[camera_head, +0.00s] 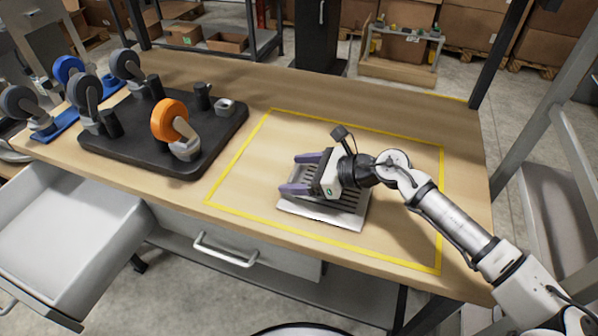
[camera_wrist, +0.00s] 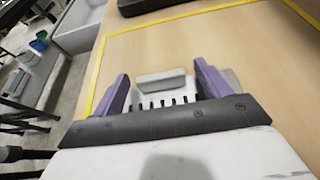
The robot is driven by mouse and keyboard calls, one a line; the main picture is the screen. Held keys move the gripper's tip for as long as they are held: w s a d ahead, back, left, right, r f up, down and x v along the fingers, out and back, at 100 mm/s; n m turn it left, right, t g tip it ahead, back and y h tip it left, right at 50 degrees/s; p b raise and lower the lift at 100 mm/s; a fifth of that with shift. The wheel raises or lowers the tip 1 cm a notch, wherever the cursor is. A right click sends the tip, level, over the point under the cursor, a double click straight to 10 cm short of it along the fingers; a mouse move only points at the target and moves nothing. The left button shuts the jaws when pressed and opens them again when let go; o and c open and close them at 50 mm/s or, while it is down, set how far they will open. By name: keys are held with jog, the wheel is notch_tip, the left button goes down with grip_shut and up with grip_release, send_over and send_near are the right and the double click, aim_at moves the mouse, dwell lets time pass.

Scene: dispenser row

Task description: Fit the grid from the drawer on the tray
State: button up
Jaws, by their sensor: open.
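A pale tray (camera_head: 303,210) lies on the table inside the yellow outline. A grey slotted grid (camera_head: 343,203) shows on it, partly hidden under my gripper; I cannot tell whether it sits fully flat. My gripper (camera_head: 293,173) is low over the grid and tray, its two purple fingers apart. In the wrist view, a raised grey piece (camera_wrist: 163,86) and a row of dark slots (camera_wrist: 165,103) show between the open fingers. I cannot tell whether the fingers touch them. The pulled-out drawer (camera_head: 70,232) at the left looks empty in its visible part.
A black board (camera_head: 205,150) at the left holds caster wheels, one orange (camera_head: 170,120), and dark cylinders. Blue-based casters (camera_head: 68,70) stand beyond it. A shut drawer with a handle (camera_head: 225,252) is under the front edge. The table right of the yellow line is clear.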

jog(key=shift+r, duration=0.2)
notch_tip(320, 180, up, 4)
jog(key=b, duration=0.5)
send_over(347, 194)
jog(key=shift+r, duration=0.15)
dwell(0.4)
